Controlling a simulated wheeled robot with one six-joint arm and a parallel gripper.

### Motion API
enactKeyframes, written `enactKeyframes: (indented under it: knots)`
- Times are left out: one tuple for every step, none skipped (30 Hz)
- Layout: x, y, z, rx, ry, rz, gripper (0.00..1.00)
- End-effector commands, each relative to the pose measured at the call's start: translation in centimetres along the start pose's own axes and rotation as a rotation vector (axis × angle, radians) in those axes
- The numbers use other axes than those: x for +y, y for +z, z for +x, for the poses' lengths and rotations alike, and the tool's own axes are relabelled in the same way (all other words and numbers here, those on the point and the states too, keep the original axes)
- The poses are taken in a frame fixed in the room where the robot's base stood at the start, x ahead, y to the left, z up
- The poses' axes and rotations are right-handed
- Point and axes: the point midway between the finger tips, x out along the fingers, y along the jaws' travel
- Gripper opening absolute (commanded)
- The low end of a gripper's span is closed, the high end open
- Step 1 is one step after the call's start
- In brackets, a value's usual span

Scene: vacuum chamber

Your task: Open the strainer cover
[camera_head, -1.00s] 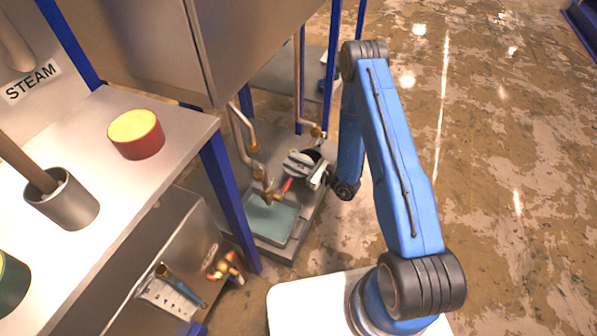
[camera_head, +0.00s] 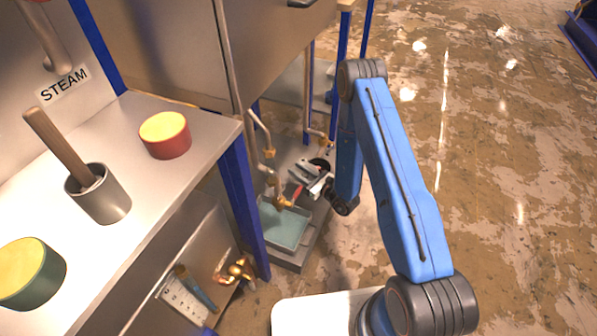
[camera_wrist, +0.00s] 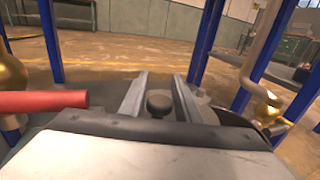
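My gripper (camera_head: 308,180) is low beside the pipework in the head view, with its grey fingers at a dark round part (camera_head: 321,163) that is mostly hidden. In the wrist view my gripper (camera_wrist: 161,76) has its two fingers apart. A dark round knob (camera_wrist: 159,102) shows between them, with some room seen on each side. I cannot tell whether either finger touches it. The knob may belong to the strainer cover; the cover itself is not clearly seen, and I cannot tell whether it is open or closed.
A red handle (camera_wrist: 42,102) lies close left of my gripper, and brass pipe fittings (camera_head: 282,201) stand near it. A pale green tray (camera_head: 284,228) is below. Blue posts (camera_head: 243,204) and the steel tank (camera_head: 175,45) hem in the left.

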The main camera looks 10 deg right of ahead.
Motion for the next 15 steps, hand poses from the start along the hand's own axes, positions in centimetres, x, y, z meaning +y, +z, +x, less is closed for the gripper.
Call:
enactKeyframes:
  knots:
    - [0.0,0.0,0.0,0.0,0.0,0.0,0.41]
    - [0.0,0.0,0.0,0.0,0.0,0.0,0.41]
    - [0.0,0.0,0.0,0.0,0.0,0.0,0.41]
    - [0.0,0.0,0.0,0.0,0.0,0.0,0.41]
    - [0.0,0.0,0.0,0.0,0.0,0.0,0.41]
    - [0.0,0.0,0.0,0.0,0.0,0.0,0.41]
    - [0.0,0.0,0.0,0.0,0.0,0.0,0.41]
    - [0.0,0.0,0.0,0.0,0.0,0.0,0.41]
    - [0.0,0.0,0.0,0.0,0.0,0.0,0.41]
    - [0.0,0.0,-0.1,0.0,-0.001,0.0,0.41]
    - [0.0,0.0,-0.2,0.0,-0.001,0.0,0.41]
    - [-0.1,0.0,-0.4,0.001,-0.002,0.0,0.41]
    - [-0.1,0.0,-0.6,0.001,-0.002,0.0,0.41]
    - [-0.1,0.0,-0.9,0.001,-0.003,0.0,0.41]
    - [-0.1,0.0,-1.4,0.001,-0.003,0.0,0.41]
